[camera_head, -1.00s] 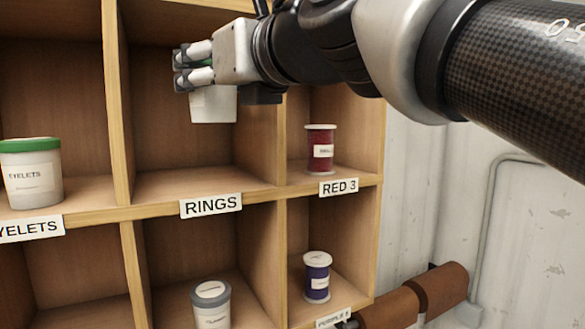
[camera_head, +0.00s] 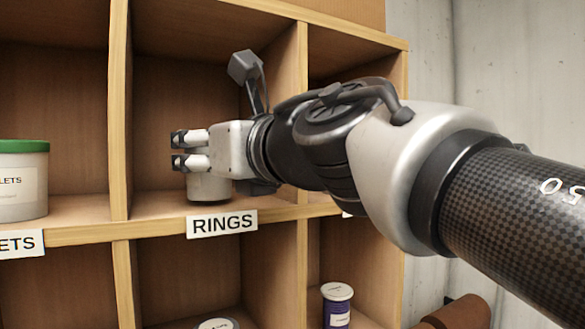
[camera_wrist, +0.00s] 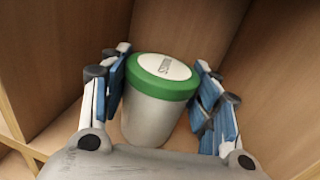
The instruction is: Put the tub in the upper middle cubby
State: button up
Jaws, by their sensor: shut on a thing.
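The tub (camera_wrist: 157,105) is grey-white with a green lid and a white label on top. In the wrist view it stands between the two fingers of my gripper (camera_wrist: 165,95), which is shut on it. In the head view the tub (camera_head: 209,189) shows below my gripper (camera_head: 190,150), its upper part hidden by the fingers. It is upright in the upper middle cubby (camera_head: 160,204), above the RINGS label (camera_head: 222,223). Its base is at or just above the cubby floor; I cannot tell if it touches.
A green-lidded eyelets tub (camera_head: 22,185) stands in the cubby to the left. Wooden dividers (camera_head: 119,110) flank the middle cubby. My arm hides most of the upper right cubby.

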jog(key=shift+s+d+f, duration=0.1)
jog(key=shift+f, duration=0.25)
jog(key=shift+r, duration=0.1)
jog(key=o, duration=0.9)
jog(key=shift+f, duration=0.2)
jog(key=o, duration=0.4)
jog(key=shift+o, duration=0.2)
jog(key=shift+r, duration=0.1)
